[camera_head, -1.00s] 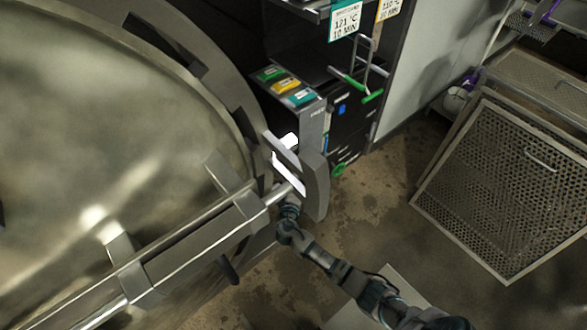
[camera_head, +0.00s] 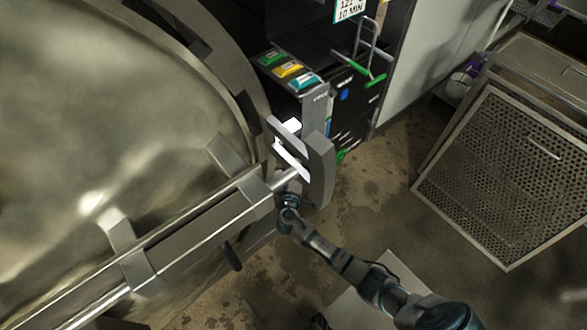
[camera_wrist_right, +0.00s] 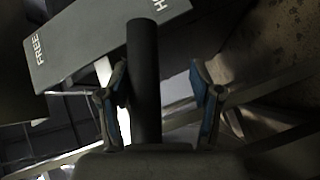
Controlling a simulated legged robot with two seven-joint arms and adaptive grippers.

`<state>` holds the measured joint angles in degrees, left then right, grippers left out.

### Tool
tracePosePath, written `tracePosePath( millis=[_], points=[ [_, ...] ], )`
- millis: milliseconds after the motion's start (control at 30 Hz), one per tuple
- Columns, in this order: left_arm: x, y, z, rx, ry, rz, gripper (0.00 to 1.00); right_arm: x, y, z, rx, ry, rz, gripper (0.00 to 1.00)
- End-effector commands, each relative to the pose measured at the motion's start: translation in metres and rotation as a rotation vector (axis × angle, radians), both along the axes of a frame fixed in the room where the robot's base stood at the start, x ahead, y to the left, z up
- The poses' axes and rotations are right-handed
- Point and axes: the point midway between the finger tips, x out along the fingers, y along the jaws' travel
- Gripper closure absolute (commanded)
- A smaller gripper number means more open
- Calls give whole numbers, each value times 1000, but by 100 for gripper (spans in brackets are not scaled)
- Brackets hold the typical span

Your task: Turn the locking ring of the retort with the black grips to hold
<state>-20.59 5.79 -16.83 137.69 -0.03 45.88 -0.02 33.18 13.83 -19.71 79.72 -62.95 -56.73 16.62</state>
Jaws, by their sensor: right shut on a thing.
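The large round metal retort door (camera_head: 90,110) fills the left of the head view. The notched locking ring (camera_head: 222,62) curves around its edge. One black grip (camera_head: 232,257) sticks out at the lower side. In the right wrist view, a dark cylindrical grip (camera_wrist_right: 144,75) stands between the blue-padded fingers of my right gripper (camera_wrist_right: 161,88), which is shut on it. In the head view this gripper is largely hidden behind the door's bar end. A grey plate (camera_wrist_right: 95,38) behind the grip reads "FREE" and, partly hidden, "H". My left gripper is out of view.
A grey curved bracket (camera_head: 320,170) stands close above my right wrist. A control box with green, yellow and blue labels (camera_head: 287,69) is behind it. A perforated metal basket (camera_head: 500,175) leans at the right. Stained floor (camera_head: 375,195) lies open between.

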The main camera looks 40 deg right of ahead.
Motion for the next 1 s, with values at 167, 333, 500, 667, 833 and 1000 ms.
tracePosePath(
  millis=[167, 333, 500, 667, 833, 1000],
  points=[
    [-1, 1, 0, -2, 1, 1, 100, -4, 6, -6, 7, 9, 6, 43],
    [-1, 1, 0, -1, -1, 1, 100, -21, 21, -4, 10, 9, 7, 43],
    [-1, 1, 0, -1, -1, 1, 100, -51, 45, 2, 10, 7, 6, 43],
    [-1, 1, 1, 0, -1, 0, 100, -75, 64, 7, 8, 4, 4, 43],
    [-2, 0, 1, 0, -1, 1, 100, -88, 75, 11, 5, 2, 3, 43],
    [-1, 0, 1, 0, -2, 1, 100, -92, 77, 12, 3, 1, 1, 43]
  ],
)
